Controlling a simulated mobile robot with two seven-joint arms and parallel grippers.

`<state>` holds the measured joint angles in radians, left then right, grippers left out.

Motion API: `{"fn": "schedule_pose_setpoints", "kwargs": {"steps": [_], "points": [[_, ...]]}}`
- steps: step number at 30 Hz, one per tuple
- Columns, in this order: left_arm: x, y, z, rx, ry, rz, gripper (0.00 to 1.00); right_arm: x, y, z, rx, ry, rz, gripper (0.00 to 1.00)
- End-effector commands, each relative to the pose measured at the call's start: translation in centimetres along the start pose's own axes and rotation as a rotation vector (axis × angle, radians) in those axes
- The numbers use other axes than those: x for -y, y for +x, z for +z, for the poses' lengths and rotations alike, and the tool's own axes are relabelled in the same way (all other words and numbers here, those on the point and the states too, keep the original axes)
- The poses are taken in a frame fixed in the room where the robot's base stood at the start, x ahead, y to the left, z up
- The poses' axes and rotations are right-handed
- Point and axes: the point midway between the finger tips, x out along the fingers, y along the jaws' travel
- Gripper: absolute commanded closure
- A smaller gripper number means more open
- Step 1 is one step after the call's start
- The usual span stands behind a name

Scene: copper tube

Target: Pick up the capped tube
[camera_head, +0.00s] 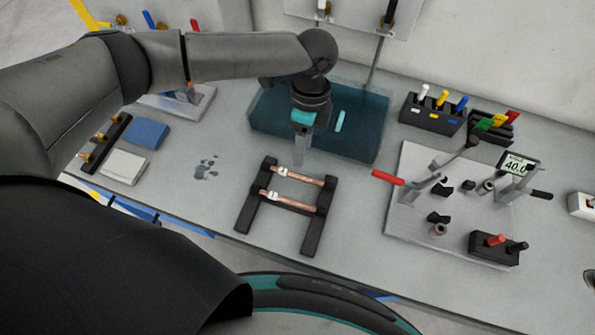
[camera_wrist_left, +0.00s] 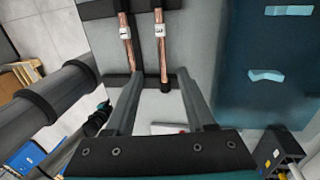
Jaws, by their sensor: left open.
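Two copper tubes lie side by side across a black rack, each with a white label. The far tube (camera_head: 308,178) is the right one in the left wrist view (camera_wrist_left: 162,62); the near tube (camera_head: 298,203) is the left one there (camera_wrist_left: 126,46). My left gripper (camera_head: 301,160) is open and empty, pointing down just above the far side of the rack. In the left wrist view its fingertips (camera_wrist_left: 160,74) stand on either side of the far tube's line, apparently still above it. My right gripper is not in view.
The black rack (camera_head: 252,205) stands on the grey bench. A teal tray (camera_head: 370,145) with light blue pieces lies behind it. A fixture plate (camera_head: 405,225) with levers is at the right. Blue and white pads (camera_head: 148,133) lie at the left. Bench around the rack is mostly clear.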

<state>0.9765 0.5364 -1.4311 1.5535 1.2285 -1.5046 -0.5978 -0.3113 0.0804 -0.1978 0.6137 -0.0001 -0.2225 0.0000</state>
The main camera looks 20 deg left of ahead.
Motion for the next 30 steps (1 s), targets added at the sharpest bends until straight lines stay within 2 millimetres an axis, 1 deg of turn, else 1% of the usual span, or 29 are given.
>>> {"fn": "schedule_pose_setpoints", "kwargs": {"steps": [1, 3, 6, 11, 14, 18, 21, 24, 30], "points": [[-0.1, 1.1, 0.0, 0.001, 0.0, 0.003, 0.45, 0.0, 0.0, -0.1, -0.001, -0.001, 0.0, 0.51], [0.0, 2.2, -0.1, 0.0, 0.0, 0.002, 0.45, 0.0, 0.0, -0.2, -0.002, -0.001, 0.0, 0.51], [0.0, 3.3, -0.1, -0.001, 0.0, -0.001, 0.45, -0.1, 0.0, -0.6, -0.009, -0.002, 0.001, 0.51], [0.0, 4.2, 0.0, 0.0, 0.0, -0.001, 0.45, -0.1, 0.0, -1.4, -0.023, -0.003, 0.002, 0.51], [0.1, 5.4, 0.3, 0.001, 0.0, 0.0, 0.45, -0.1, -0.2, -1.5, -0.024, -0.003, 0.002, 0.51], [0.2, 7.5, 0.5, 0.0, 0.001, 0.001, 0.45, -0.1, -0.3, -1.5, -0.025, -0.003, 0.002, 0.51], [0.2, 8.6, 0.5, -0.001, 0.0, 0.0, 0.45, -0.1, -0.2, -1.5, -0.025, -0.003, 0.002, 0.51], [0.2, 9.1, 0.5, 0.0, 0.0, 0.0, 0.45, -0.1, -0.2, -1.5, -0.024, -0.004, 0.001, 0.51], [0.2, 9.1, 0.5, 0.0, 0.0, -0.001, 0.45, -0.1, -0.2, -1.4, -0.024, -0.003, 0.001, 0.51]]}}
